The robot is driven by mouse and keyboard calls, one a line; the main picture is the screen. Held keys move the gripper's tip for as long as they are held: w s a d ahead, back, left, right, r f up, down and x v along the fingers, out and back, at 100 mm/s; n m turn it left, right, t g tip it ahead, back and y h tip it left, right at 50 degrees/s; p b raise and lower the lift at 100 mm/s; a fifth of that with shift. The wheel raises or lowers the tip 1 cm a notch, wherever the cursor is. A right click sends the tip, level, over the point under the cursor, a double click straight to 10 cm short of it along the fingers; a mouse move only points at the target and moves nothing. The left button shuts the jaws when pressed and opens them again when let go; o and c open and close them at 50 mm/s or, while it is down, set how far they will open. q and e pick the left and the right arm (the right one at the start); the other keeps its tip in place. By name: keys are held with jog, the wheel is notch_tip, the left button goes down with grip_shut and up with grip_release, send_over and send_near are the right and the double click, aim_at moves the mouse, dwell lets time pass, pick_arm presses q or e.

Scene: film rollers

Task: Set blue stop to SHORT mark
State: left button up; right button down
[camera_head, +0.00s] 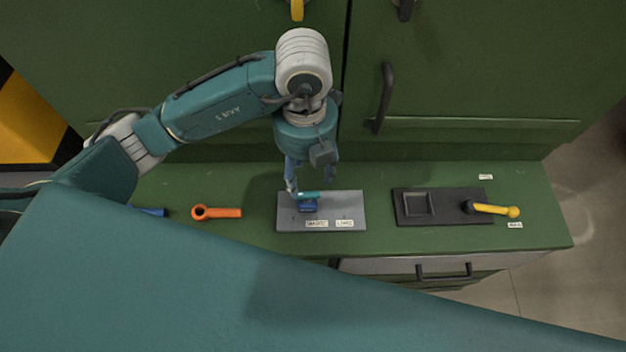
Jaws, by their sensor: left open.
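The blue stop (308,206) sits on a grey plate (350,206) on the green counter, toward the plate's left half. A teal piece (309,195) shows at its far edge; I cannot tell whether it belongs to the stop. Two white labels stand on the plate's front part: the left one (317,223) lies just in front of and slightly right of the stop and seems to read SHORT, the other (345,223) is farther right. My left gripper (310,184) is open, pointing down above the stop, its fingers spread to either side. My right gripper is out of view.
An orange ring-ended handle (218,213) and a blue piece (154,211) lie left of the plate. A black plate (440,215) with a square recess and a yellow-handled lever (494,209) stands right. Green cabinet doors (450,70) rise behind.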

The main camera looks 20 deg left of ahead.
aim_at(307, 194)
pick_arm(q)
jog(key=shift+w+d+f+n, duration=0.1)
jog(key=shift+w+f+n, duration=0.05)
jog(key=shift+n, duration=0.35)
jog(key=shift+f, duration=0.35)
jog(key=f+p, duration=0.2)
jog(key=f, duration=0.6)
jog(key=shift+s+f, duration=0.15)
jog(key=shift+s, duration=0.05)
jog(key=shift+f, duration=0.7)
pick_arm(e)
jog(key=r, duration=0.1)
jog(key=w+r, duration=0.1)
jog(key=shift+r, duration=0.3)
